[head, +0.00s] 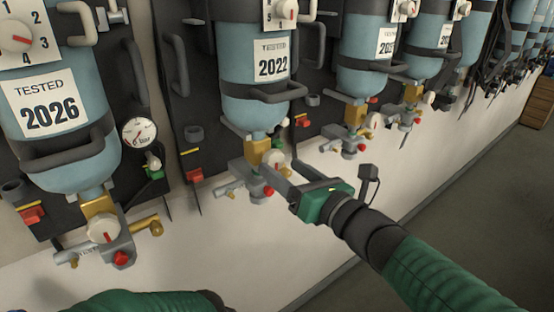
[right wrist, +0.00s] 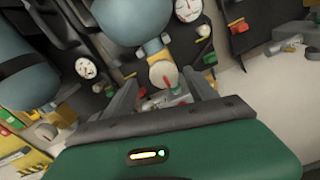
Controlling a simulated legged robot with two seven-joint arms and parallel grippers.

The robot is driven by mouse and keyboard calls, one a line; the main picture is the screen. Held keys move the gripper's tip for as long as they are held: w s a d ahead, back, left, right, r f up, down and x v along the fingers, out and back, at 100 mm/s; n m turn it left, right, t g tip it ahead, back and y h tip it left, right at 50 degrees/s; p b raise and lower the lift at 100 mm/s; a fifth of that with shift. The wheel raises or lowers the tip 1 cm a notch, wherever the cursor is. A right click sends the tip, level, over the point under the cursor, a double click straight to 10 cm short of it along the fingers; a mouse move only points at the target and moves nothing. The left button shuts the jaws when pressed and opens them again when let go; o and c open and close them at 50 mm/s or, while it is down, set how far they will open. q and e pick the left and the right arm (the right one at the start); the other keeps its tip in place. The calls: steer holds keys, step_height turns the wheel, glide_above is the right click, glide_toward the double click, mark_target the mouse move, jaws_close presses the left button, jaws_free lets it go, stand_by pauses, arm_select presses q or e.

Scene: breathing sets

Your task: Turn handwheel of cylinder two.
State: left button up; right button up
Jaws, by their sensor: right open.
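The second cylinder from the left (head: 255,80) is light blue and bears a "TESTED 2022" label. Its handwheel (head: 276,158), a pale round knob with a red mark, sits at the valve below the cylinder. My right gripper (head: 272,176) is open at this valve, and its fingers partly cover it in the head view. In the right wrist view, the handwheel (right wrist: 163,74) lies between the two spread fingers. I cannot tell whether they touch it. My left gripper is out of view; only a green part of my left arm shows at the bottom.
A cylinder labelled 2026 (head: 55,115) hangs at the left with its own valve knob (head: 103,229) and a pressure gauge (head: 139,132). Several more cylinders hang along the wall to the right. A red-tipped fitting sits close to my right fingers.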

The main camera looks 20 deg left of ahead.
mark_target(277, 163)
steer(key=shift+w+a+f, duration=0.2)
steer(key=shift+w+a, duration=0.7)
steer(key=shift+w, duration=0.25)
steer(key=shift+w+a, duration=0.2)
steer(key=shift+w, duration=0.1)
steer(key=shift+s, duration=0.25)
steer(key=shift+c, duration=1.5)
steer(key=c, duration=1.1)
steer(key=shift+w+m, duration=0.1)
steer(key=shift+m, duration=0.4)
